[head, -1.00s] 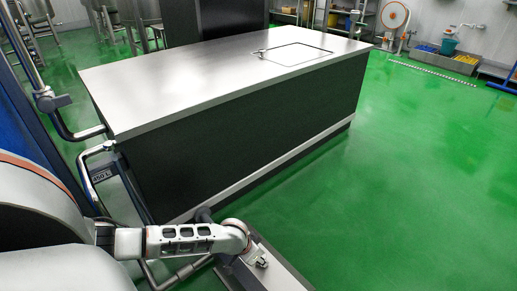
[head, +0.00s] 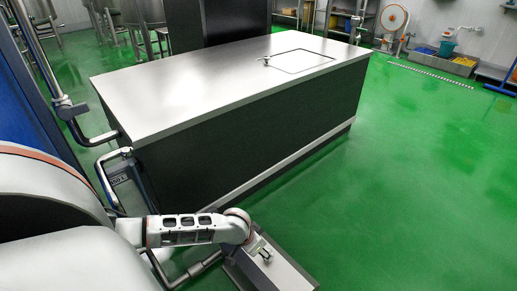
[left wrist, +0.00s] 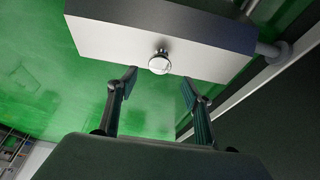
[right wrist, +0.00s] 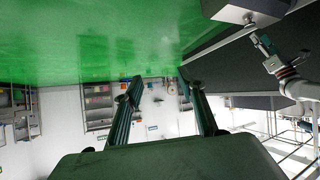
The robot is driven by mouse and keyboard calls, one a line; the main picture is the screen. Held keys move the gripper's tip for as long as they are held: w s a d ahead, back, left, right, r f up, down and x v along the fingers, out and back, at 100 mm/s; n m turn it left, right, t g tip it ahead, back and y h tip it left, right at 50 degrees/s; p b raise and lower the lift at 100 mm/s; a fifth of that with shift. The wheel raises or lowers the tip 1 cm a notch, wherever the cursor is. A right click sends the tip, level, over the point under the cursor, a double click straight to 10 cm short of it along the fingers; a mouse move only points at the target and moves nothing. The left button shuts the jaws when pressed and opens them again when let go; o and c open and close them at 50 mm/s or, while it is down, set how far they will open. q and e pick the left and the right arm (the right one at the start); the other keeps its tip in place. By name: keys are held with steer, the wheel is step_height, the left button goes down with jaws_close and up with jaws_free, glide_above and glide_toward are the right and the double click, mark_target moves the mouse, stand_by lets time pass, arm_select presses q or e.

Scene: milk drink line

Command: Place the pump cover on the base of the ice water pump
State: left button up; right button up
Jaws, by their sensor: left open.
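A low metal block with a pale steel face (left wrist: 105,42) fills the top of the left wrist view, with a round shiny knob (left wrist: 159,64) on that face. It also shows at the bottom of the head view (head: 285,277). I cannot tell whether it is the pump cover or the pump base. My left gripper (left wrist: 158,81) is open and empty, its fingertips spread on either side below the knob, apart from it. My right gripper (right wrist: 160,82) is open and empty, over green floor and far from the block.
A large steel-topped counter (head: 190,90) with dark sides stands just beyond the block. A bent pipe rail (head: 107,175) runs at its near left corner. The green floor (head: 420,190) on the right is clear. Shelves and a wheel-shaped machine (head: 394,18) stand far back.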

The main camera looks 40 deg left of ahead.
arm_select(q)
steer(key=p+v, duration=0.1)
steer(key=v, duration=0.2)
steer(key=shift+s+r, duration=0.1)
steer(key=shift+s, duration=0.05)
arm_select(e)
steer(key=shift+s+d+f+h, duration=0.15)
steer(key=shift+d+f, duration=0.05)
steer(key=shift+d, duration=0.2)
steer(key=shift+s+d+f+h, duration=0.1)
steer(key=shift+d+f+h, duration=0.1)
steer(key=shift+d, duration=0.2)
